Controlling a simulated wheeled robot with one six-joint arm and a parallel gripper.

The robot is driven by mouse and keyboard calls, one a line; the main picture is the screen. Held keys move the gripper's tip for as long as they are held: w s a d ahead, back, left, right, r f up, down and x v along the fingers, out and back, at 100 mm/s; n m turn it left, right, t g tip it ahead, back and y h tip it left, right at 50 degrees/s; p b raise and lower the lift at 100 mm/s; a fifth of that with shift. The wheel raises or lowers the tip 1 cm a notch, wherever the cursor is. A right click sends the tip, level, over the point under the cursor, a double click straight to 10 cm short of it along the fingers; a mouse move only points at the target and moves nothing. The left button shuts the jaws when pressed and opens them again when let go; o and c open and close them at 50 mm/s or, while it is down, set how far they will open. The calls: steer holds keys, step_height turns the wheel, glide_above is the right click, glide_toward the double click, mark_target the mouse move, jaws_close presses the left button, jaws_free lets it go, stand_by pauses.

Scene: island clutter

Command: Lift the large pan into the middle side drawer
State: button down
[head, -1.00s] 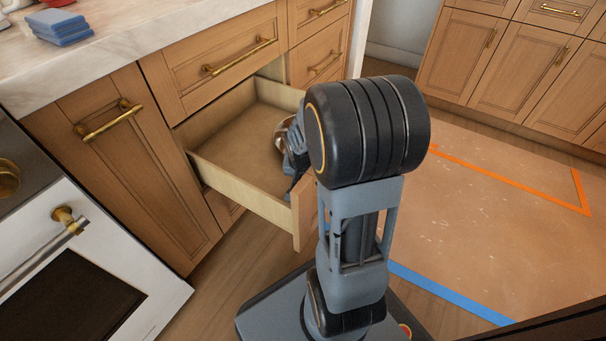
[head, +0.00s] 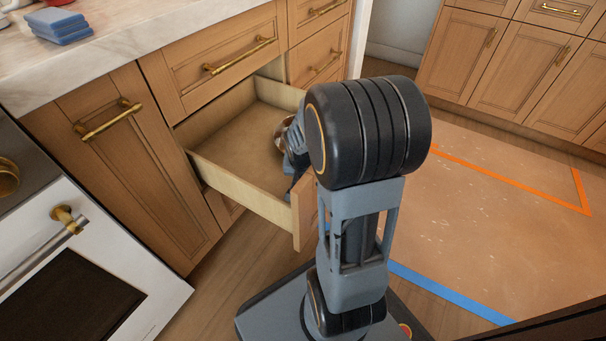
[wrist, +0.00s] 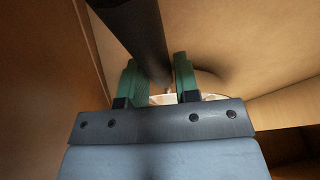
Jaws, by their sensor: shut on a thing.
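The middle side drawer (head: 243,190) is pulled open and its wooden floor is largely bare. The large pan (head: 280,136) shows in the head view only as a small metallic sliver at the drawer's right side, mostly hidden by my arm. In the wrist view, my gripper (wrist: 157,72) has its green fingers on either side of a thick dark handle (wrist: 138,30), shut on it. A pale, shiny bit of the pan (wrist: 163,99) shows below the handle between the fingers. I cannot tell whether the pan touches the drawer floor.
A shut drawer (head: 225,70) sits directly above the open one. A white oven (head: 100,285) stands at left. Blue sponges (head: 58,26) lie on the marble counter (head: 115,45). Open floor with orange and blue tape lies to the right.

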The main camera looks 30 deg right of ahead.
steer(key=shift+f, duration=0.1)
stand_by(0.6)
steer(key=c, duration=0.8)
jaws_free()
steer(key=shift+f, duration=0.1)
step_height(320, 180, up, 29)
steer(key=p, duration=2.4)
